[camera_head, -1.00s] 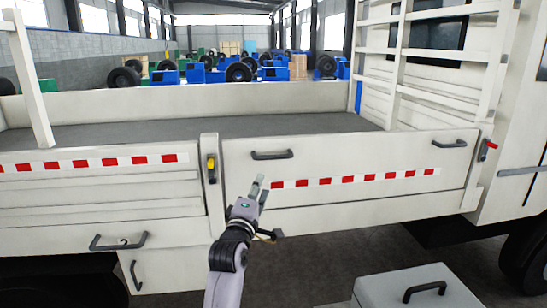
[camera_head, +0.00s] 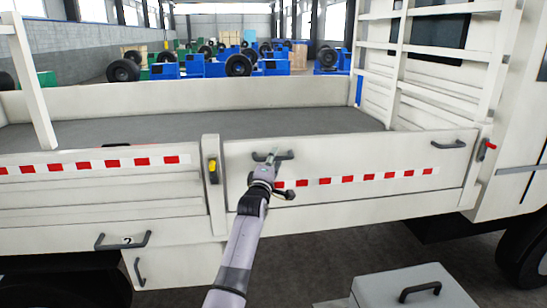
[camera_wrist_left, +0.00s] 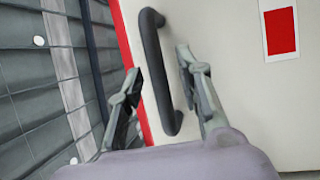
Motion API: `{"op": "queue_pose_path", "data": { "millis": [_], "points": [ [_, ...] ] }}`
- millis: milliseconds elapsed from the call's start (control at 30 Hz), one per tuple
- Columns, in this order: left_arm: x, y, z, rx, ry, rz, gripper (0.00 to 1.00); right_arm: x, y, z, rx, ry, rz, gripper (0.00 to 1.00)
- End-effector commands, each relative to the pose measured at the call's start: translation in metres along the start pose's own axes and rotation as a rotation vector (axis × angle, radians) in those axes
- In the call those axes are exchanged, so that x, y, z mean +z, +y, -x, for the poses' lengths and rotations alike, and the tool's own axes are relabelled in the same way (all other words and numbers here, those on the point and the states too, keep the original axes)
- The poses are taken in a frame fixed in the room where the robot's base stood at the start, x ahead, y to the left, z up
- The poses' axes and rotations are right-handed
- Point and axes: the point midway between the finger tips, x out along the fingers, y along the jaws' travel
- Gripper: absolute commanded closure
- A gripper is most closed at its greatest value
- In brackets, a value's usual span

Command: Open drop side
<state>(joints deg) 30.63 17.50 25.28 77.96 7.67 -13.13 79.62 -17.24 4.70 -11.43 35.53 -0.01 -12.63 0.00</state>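The drop side (camera_head: 360,165) is the cream truck panel with a red and white stripe; it stands upright and closed. Its dark left handle (camera_head: 285,156) is at the panel's upper left, and a second handle (camera_head: 448,144) is at the upper right. A yellow latch (camera_head: 212,170) is on the post at its left, and a red latch (camera_head: 487,148) is at its right. My left gripper (camera_head: 273,155) is at the left handle. In the left wrist view the handle (camera_wrist_left: 160,75) stands between the spread fingers (camera_wrist_left: 160,75), with gaps visible on both sides. My right gripper is not in view.
The left side panel (camera_head: 100,190) with its own stripe adjoins the post. A grey box (camera_head: 410,287) with a handle stands on the floor at the lower right. The truck bed (camera_head: 200,128) behind the panel is empty.

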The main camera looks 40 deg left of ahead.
Motion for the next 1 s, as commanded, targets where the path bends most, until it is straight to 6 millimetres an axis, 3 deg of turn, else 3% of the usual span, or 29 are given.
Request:
{"op": "queue_pose_path", "data": {
  "millis": [433, 900, 1000],
  "points": [
    [-0.0004, 0.0000, -0.0068, 0.000, 0.000, -0.001, 0.68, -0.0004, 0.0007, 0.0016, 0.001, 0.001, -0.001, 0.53],
    [-0.0002, -0.0002, -0.0066, 0.000, 0.000, -0.001, 0.99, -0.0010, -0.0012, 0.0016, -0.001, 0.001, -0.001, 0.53],
    [-0.0002, -0.0003, -0.0066, -0.001, 0.000, 0.000, 1.00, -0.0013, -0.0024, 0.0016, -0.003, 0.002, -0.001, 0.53]
  ]
}}
